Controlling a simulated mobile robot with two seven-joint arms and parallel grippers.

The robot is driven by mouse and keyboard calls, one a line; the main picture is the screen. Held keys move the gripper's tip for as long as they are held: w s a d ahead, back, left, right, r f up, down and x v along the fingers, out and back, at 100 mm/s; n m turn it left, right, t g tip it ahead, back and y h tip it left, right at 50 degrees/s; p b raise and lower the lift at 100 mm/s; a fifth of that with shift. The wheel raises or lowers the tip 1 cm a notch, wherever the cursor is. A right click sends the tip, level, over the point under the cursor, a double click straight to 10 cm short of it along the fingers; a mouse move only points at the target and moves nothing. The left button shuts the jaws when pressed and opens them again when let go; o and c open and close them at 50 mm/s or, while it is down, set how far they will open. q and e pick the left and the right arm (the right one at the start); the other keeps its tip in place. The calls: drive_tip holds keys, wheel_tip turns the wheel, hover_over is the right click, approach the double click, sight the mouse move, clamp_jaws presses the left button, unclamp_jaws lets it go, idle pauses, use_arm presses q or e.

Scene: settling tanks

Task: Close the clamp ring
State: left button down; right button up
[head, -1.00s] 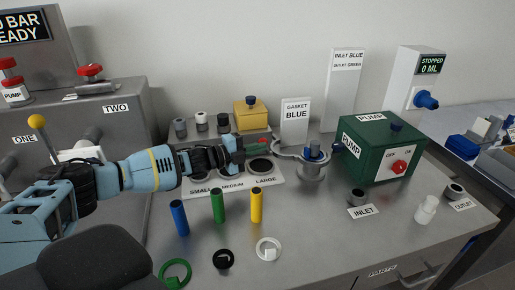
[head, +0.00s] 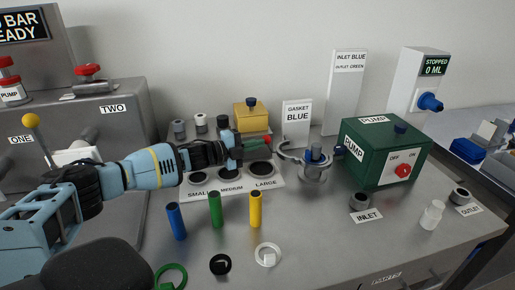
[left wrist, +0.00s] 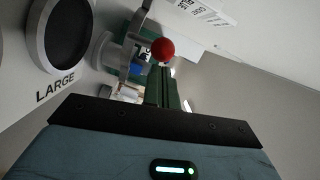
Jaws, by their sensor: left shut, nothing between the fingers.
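The grey clamp ring (head: 290,152) sits around the top of a metal port (head: 312,173) with a blue piece (head: 316,153) standing in it. Its curved arm stands open towards the left. In the left wrist view, a red ball (left wrist: 162,49) shows by the grey ring parts (left wrist: 127,48). My left gripper (head: 262,140) is shut and empty, just left of the ring's open arm. Its green fingers (left wrist: 164,88) point at the red ball; I cannot tell whether they touch it. My right gripper is not in view.
The green pump box (head: 383,150) stands right of the port. The gasket sign (head: 297,117) is behind it. A size board (head: 203,188) lies under my left gripper. Green, yellow and blue cylinders (head: 215,209) stand in front, with loose rings (head: 267,255) nearer.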

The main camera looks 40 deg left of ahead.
use_arm(q)
drive_tip(key=v, duration=0.7)
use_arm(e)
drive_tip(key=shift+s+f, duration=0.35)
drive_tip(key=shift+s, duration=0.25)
use_arm(q)
drive_tip(key=shift+s+r, duration=0.1)
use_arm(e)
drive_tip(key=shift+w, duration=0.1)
